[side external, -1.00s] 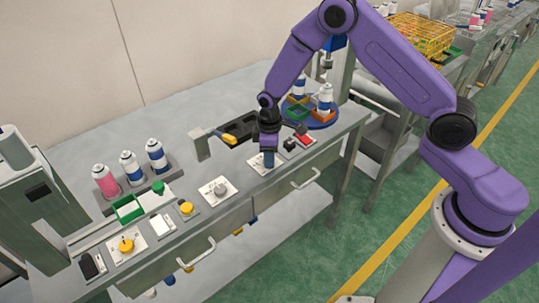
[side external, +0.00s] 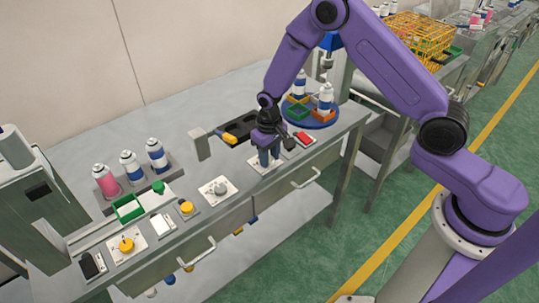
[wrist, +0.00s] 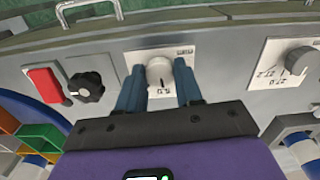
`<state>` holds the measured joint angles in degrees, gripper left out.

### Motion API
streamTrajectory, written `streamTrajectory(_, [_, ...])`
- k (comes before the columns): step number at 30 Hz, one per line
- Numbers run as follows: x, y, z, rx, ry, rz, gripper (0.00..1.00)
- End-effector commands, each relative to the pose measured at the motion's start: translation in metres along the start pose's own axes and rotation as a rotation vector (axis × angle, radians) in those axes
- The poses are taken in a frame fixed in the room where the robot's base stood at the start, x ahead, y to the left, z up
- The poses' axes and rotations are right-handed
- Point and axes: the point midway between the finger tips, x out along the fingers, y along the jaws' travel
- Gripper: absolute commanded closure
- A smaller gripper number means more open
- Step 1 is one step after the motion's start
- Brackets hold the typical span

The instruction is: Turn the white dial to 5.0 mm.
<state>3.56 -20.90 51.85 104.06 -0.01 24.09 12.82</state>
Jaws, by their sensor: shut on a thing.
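The white dial (wrist: 160,72) sits on a white square plate (wrist: 186,56) on the grey panel. In the wrist view it is between the two blue fingers of my gripper (wrist: 159,78), which is shut on it. Small print shows on the plate just below the dial, upside down and too small to read surely. In the side view my gripper (side external: 269,157) is down at the plate (side external: 257,167), and its fingers hide the dial.
A red button (wrist: 44,84) and a black knob (wrist: 86,88) are beside the white dial. A grey dial (wrist: 301,60) with a marked scale is on the other side. A yellow dial (side external: 126,244), spray cans (side external: 131,168) and a blue turntable (side external: 322,122) stand farther off.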

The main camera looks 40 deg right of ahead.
Motion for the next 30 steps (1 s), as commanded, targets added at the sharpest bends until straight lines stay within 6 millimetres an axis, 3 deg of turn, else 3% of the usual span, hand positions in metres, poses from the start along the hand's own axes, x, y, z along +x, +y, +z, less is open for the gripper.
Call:
streamTrajectory(21, [-0.0006, -0.0001, 0.0002, 0.080, -0.001, 0.000, 0.95])
streamTrajectory(22, [-0.0006, -0.0001, 0.0002, 0.080, -0.001, 0.000, 0.58])
streamTrajectory(24, [-0.0006, -0.0002, 0.0001, 0.080, -0.001, 0.000, 0.39])
streamTrajectory(30, [-0.0003, -0.0002, 0.0001, 0.079, -0.001, 0.000, 0.39])
